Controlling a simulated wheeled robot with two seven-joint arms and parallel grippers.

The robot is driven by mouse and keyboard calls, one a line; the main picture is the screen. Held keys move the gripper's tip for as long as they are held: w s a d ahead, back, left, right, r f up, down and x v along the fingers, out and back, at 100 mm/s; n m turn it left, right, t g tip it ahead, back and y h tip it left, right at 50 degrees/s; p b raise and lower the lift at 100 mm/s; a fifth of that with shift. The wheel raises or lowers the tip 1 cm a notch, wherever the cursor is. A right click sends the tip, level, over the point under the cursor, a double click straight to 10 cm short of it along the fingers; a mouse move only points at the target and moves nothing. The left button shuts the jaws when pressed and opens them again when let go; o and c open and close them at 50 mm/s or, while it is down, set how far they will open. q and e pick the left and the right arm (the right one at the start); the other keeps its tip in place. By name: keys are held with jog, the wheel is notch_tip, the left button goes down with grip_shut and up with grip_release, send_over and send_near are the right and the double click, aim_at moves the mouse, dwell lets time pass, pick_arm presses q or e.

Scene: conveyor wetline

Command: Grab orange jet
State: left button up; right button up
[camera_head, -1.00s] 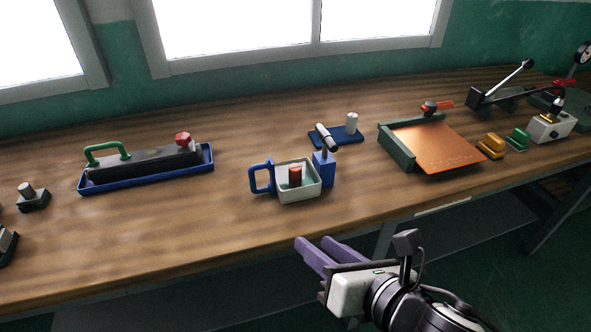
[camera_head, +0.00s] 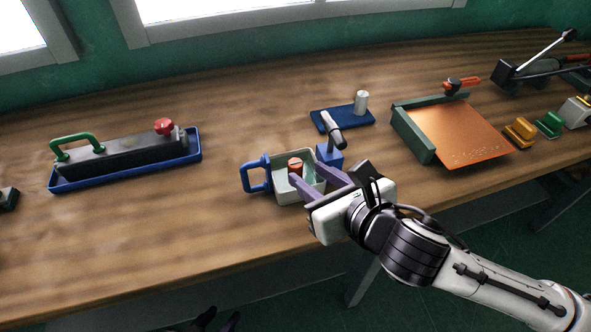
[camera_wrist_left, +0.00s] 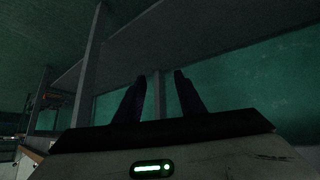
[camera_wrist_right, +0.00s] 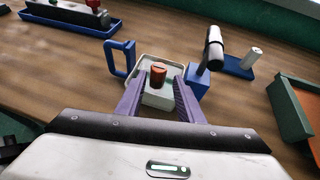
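The orange jet (camera_head: 295,164) is a short orange-red cylinder upright on a pale block inside a white square tray with a blue handle (camera_head: 257,176). The right wrist view also shows the jet (camera_wrist_right: 158,72) between and just beyond my right fingertips. My right gripper (camera_head: 307,172) is open, its purple fingers reaching over the tray's near side. Contact with the jet cannot be told. My left gripper (camera_head: 218,319) is low at the bottom edge of the head view, below the table top. Its fingers are apart and empty in the left wrist view (camera_wrist_left: 158,78).
A blue block with a grey-tipped tube (camera_head: 333,128) stands right beside the tray. A blue plate with a white cylinder (camera_head: 361,101) is behind. A copper plate in a green frame (camera_head: 413,136) lies to the right. A blue tray with a black block (camera_head: 190,151) is left.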

aim_at(300, 170)
jog(key=x, duration=0.4)
jog(key=shift+w+a+f, duration=0.15)
jog(key=shift+a+f, duration=0.05)
jog(key=shift+a, duration=0.1)
jog(key=c, duration=0.8)
jog(key=shift+r, duration=0.1)
